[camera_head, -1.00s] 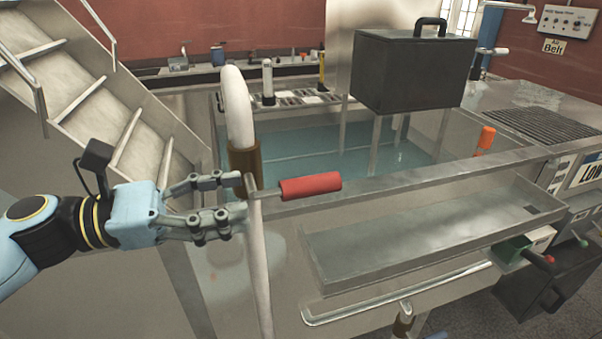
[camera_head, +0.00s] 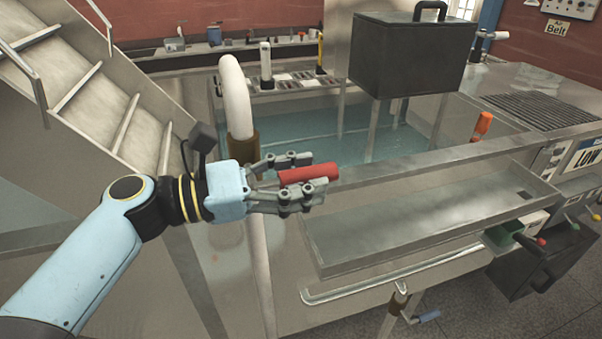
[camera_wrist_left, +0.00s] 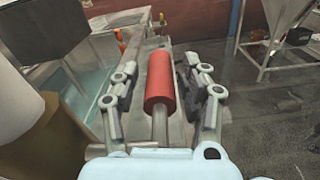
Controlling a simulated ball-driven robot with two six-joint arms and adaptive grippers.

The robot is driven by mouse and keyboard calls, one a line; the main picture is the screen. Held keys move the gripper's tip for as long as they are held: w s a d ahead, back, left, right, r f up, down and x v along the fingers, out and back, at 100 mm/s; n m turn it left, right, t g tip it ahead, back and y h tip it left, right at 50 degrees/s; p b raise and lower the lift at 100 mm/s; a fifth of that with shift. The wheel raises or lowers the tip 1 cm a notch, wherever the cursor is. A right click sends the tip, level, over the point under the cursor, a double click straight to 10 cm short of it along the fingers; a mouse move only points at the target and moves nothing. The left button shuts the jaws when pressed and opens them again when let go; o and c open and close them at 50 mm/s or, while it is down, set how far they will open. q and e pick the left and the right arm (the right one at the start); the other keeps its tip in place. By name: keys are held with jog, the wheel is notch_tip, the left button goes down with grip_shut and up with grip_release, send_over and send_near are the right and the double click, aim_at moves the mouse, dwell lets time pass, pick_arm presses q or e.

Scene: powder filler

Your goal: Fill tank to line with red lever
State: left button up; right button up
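The red lever (camera_head: 309,174) has a cylindrical red handle and stands out beside the white curved pipe (camera_head: 237,95). My left gripper (camera_head: 308,178) is at the handle, with one finger on each side of it. In the left wrist view the red handle (camera_wrist_left: 160,82) lies between the two spread fingers (camera_wrist_left: 160,95), with gaps showing on both sides. The tank (camera_head: 345,160) holds bluish water behind the front rail. I cannot make out a fill line. My right gripper is not in view.
A long metal trough (camera_head: 420,215) is fixed on the tank's front. A dark box with a handle (camera_head: 412,52) stands over the tank. Metal stairs (camera_head: 85,90) are at the left. An orange-handled lever (camera_head: 482,124) is at the right.

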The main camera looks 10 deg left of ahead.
pick_arm(q)
grip_shut()
jog(key=h+b, duration=0.1)
jog(key=b, duration=0.1)
jog(key=t+h+b, duration=0.1)
jog(key=b, duration=0.2)
jog(key=shift+r, duration=0.4)
jog(key=shift+s+a+r+h, duration=0.1)
jog(key=shift+r+h, duration=0.2)
jog(key=shift+r, duration=0.1)
jog(key=shift+o, duration=1)
grip_release()
jog(key=v, duration=1.2)
